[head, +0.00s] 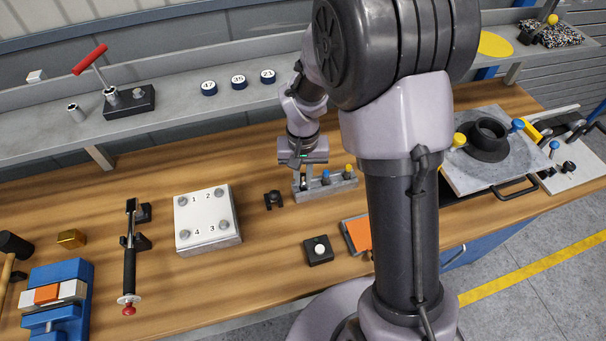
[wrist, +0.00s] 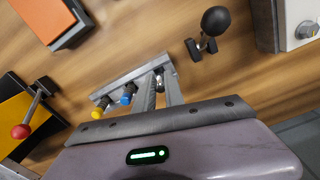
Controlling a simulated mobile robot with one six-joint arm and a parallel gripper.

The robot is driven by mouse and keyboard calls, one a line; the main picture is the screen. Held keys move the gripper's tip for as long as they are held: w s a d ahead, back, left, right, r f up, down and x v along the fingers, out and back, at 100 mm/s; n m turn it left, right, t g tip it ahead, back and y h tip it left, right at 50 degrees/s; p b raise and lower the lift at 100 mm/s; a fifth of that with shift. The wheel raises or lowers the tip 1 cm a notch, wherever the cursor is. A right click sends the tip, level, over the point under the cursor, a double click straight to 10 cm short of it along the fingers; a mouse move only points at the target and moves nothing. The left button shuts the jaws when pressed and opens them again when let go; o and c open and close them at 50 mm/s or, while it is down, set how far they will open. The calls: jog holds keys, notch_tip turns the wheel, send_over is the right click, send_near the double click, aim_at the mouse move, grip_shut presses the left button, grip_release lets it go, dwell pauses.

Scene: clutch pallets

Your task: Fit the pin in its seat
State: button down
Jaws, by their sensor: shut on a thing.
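My gripper (head: 303,180) points down at the left end of a grey rack (head: 329,190) on the bench. A blue-topped pin (head: 326,175) and a yellow-topped pin (head: 348,170) stand in the same rack to the right. The wrist view shows the fingers (wrist: 160,76) at one end of the rack, with the blue top (wrist: 126,98) and yellow top (wrist: 98,113) beside them.
A small black clamp-like part (head: 273,199) lies just left of the rack. A numbered white plate (head: 207,217) is further left. A black box with a white button (head: 319,250) and an orange-topped tray (head: 355,235) lie in front. A shelf runs behind.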

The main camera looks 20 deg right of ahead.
jog(key=shift+f+b, duration=0.45)
jog(key=shift+f, duration=0.15)
jog(key=c, duration=0.9)
grip_release()
jog(key=shift+c, duration=0.2)
notch_tip(320, 180, up, 7)
jog(key=p, duration=0.5)
jog(key=shift+r+p, duration=0.15)
jog(key=shift+p, duration=0.2)
